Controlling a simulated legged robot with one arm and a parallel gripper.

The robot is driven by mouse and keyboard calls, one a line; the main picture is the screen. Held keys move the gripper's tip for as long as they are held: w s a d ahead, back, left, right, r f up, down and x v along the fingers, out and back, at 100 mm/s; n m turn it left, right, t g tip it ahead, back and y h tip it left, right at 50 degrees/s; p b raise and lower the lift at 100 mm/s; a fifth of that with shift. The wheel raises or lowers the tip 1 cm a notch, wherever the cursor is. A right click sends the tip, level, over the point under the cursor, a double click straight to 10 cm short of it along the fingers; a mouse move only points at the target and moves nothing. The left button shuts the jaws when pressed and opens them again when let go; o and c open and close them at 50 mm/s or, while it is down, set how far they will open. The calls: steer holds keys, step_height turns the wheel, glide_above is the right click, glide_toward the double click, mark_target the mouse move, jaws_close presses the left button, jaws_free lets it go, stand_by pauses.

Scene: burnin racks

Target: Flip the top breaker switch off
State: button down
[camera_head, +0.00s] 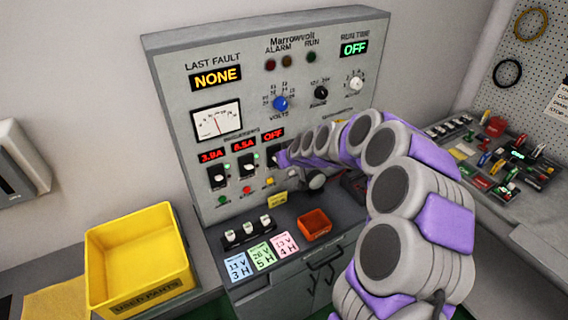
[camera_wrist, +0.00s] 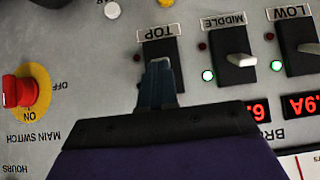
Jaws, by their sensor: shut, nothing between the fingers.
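The top breaker switch (camera_wrist: 173,48) is a black plate labelled TOP in the wrist view, which is turned upside down. My gripper (camera_wrist: 158,72) is shut, with its dark fingertips at the lower part of this plate. They cover most of the lever, so its position and any contact are unclear. In the head view my gripper (camera_head: 284,158) is at the panel beside the third breaker, largely hiding it. The display (camera_head: 273,135) above it reads OFF. The middle breaker (camera_wrist: 238,60) and low breaker (camera_wrist: 300,50) have white levers and lit green lamps.
The red main switch (camera_wrist: 17,91) points to ON at the wrist view's left. The grey panel (camera_head: 175,75) carries a meter and knobs. A shelf below holds several white switches and an orange tray (camera_head: 314,224). A yellow bin (camera_head: 138,250) stands left.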

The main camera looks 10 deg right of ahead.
steer(key=shift+f+b, duration=0.3)
steer(key=shift+b, duration=0.2)
steer(key=shift+d, duration=0.15)
steer(key=shift+r, duration=0.2)
steer(key=shift+r, duration=0.7)
